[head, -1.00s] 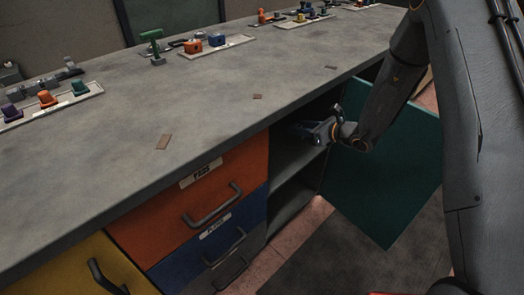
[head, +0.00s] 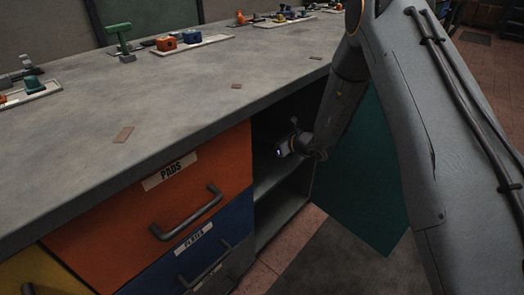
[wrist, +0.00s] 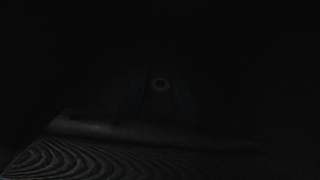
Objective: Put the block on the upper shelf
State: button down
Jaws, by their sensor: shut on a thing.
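My gripper (head: 284,149) is at the mouth of the open cabinet, above the upper shelf (head: 268,183). The jaws are shut on the block, but its shape and colour are lost in the dark and behind my wrist. The wrist view is almost black. I cannot tell whether the block touches the shelf.
The green door (head: 365,185) stands open right of the cabinet, close to my arm. The worktop (head: 190,90) overhangs the opening. An orange drawer (head: 130,215) and a blue drawer (head: 175,265), both shut with protruding handles, stand to the left.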

jog(key=shift+f+b, duration=0.4)
jog(key=shift+f, duration=1.5)
jog(key=shift+f, duration=0.1)
jog(key=c, duration=1.3)
grip_release()
jog(key=shift+s+d+r, duration=0.1)
jog(key=shift+d+r, duration=0.1)
jog(key=p+v, duration=0.2)
jog(key=v, duration=0.9)
jog(key=shift+s+d+p, duration=0.2)
jog(key=shift+p, duration=0.2)
